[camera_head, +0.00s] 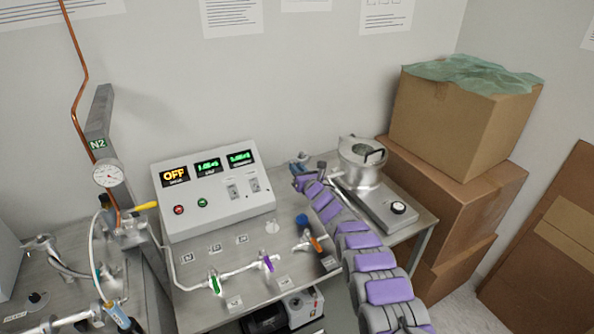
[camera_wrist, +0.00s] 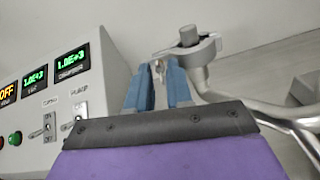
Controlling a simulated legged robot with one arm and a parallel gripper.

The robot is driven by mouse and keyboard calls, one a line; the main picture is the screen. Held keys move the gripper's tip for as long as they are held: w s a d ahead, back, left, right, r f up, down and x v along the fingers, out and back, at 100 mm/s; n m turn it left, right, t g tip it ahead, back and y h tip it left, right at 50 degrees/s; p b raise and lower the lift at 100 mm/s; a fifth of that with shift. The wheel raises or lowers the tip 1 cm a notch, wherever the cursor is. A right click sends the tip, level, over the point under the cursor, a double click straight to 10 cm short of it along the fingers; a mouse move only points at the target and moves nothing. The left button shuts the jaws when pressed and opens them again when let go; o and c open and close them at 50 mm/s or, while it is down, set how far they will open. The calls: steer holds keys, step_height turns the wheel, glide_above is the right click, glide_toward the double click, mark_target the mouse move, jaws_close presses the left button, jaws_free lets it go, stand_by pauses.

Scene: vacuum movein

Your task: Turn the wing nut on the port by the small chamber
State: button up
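The small chamber (camera_head: 362,168) is a round metal pot with a lid, on the right part of the bench. In the wrist view a grey clamp (camera_wrist: 195,50) sits around the end of a bent metal pipe, the port. A small metal piece (camera_wrist: 157,69), which looks like the wing nut, shows at the clamp's left end. My gripper (camera_wrist: 161,72) has two blue fingers with a gap between them, and the nut shows in line with this gap at the fingertips. I cannot tell whether they touch it. In the head view my gripper (camera_head: 298,162) is left of the chamber.
A sloped control box (camera_head: 222,200) with displays and switches stands just left of my gripper. A hotplate-like base (camera_head: 396,208) is under the chamber. Pipes with coloured valve handles (camera_head: 267,263) run along the front. Cardboard boxes (camera_head: 450,195) are stacked at right.

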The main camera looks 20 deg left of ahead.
steer(key=shift+w, duration=0.1)
steer(key=shift+c, duration=0.3)
jaws_close()
